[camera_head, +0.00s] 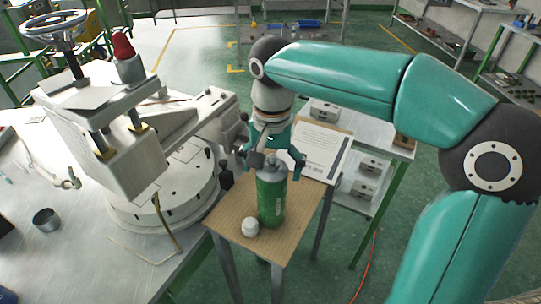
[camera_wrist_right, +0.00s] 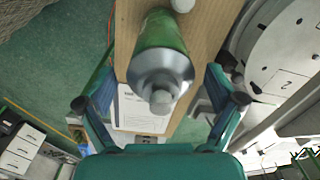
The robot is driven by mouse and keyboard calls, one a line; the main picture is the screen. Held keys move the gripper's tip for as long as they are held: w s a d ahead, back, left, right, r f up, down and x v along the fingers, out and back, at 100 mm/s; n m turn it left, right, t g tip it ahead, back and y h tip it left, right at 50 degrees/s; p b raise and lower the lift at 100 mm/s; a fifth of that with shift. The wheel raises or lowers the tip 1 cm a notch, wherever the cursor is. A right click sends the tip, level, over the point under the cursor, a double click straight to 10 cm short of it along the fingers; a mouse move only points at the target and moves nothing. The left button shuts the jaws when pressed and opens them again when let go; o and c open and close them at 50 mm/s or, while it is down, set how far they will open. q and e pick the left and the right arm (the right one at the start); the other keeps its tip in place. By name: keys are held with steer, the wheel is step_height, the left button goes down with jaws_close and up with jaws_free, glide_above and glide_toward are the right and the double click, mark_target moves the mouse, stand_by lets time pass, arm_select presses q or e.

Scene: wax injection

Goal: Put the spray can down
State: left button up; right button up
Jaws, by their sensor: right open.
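The green spray can (camera_head: 271,198) with a grey top stands upright on the small wooden-topped table. Its white cap (camera_head: 250,227) sits beside its base, at the table's front edge. My right gripper (camera_head: 272,160) is open just behind the can's top, one finger to each side. In the right wrist view the can (camera_wrist_right: 162,50) shows between the spread fingers of the gripper (camera_wrist_right: 160,78), with a visible gap on both sides. The cap also shows there in part (camera_wrist_right: 182,5). My left gripper is not in view.
A printed sheet (camera_head: 318,140) lies at the back of the wooden table (camera_head: 227,213). The large wax injection machine (camera_head: 150,140) stands close on the left, with a metal cup (camera_head: 46,219) on its bench. A shelf with metal blocks (camera_head: 368,166) stands at the right.

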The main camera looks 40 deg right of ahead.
step_height(320, 180, up, 12)
steer(key=shift+r+p, duration=0.1)
steer(key=shift+p, duration=0.65)
